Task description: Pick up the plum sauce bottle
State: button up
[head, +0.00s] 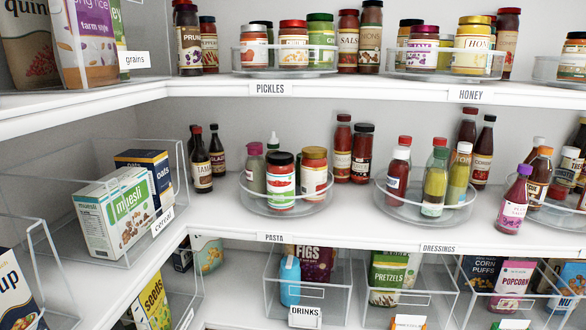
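My gripper is not in view.
Other bottles (540,172) stand close behind and right of it. A middle turntable (462,212) with several dressing bottles is to its left, with a narrow bare strip between. The upper shelf (400,88) runs above. Clear bins (345,307) fill the shelf below.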

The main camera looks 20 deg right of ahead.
aim_at(515, 201)
jog(key=z, duration=4.5)
jog(key=i, duration=0.15)
jog(key=u, duration=2.65)
jog(key=i, duration=0.6)
jog(key=z, duration=0.2)
jog(key=k, duration=0.6)
jog(key=z, duration=0.05)
